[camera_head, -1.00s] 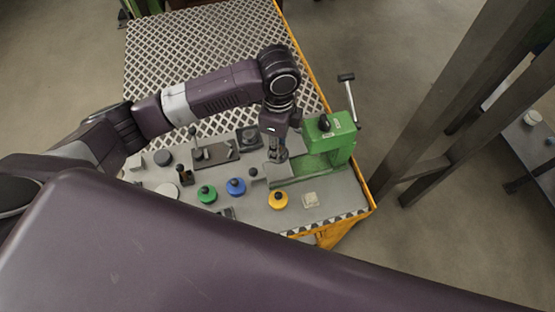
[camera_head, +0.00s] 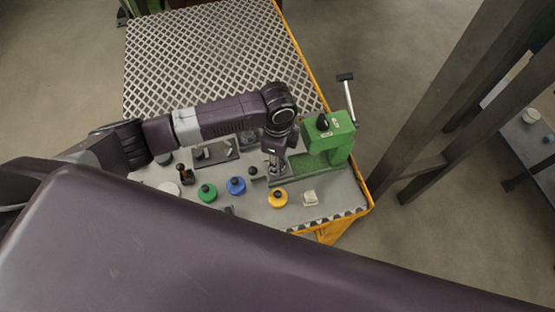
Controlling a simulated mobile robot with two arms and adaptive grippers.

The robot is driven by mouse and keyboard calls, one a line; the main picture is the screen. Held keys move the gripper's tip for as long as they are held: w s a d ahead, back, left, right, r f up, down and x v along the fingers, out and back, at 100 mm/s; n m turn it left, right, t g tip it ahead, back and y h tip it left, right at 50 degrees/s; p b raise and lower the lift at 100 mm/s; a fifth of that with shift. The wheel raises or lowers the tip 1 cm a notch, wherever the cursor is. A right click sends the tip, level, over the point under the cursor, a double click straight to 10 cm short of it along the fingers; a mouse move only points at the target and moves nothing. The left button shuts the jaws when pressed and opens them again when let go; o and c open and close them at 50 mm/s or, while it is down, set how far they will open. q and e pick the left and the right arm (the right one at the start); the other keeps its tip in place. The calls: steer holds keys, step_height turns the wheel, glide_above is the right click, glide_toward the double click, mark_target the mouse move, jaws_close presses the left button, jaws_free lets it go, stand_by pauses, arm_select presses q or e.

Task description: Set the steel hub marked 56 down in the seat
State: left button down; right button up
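My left arm reaches in from the left over the workbench (camera_head: 255,215). My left gripper (camera_head: 274,168) points down beside the green press (camera_head: 328,137), at the left end of its base. The fingers are small and dark here, and I cannot tell whether they are open or hold anything. I cannot make out the steel hub marked 56 or its seat; the wrist and gripper cover part of that spot. My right gripper is not in view; a large purple arm link of mine fills the lower part of the picture.
Green (camera_head: 207,193), blue (camera_head: 236,186) and yellow (camera_head: 278,198) round knobbed pieces stand on the bench's near side. A pale block (camera_head: 310,198) lies right of the yellow one. The press lever (camera_head: 349,98) sticks up at the right. The perforated top (camera_head: 200,60) behind is clear.

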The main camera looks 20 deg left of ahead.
arm_select(q)
steer(key=c, duration=1.5)
jaws_free()
steer(key=shift+f, duration=0.1)
step_height(320, 180, up, 12)
steer(key=b, duration=0.1)
steer(key=shift+r, duration=0.2)
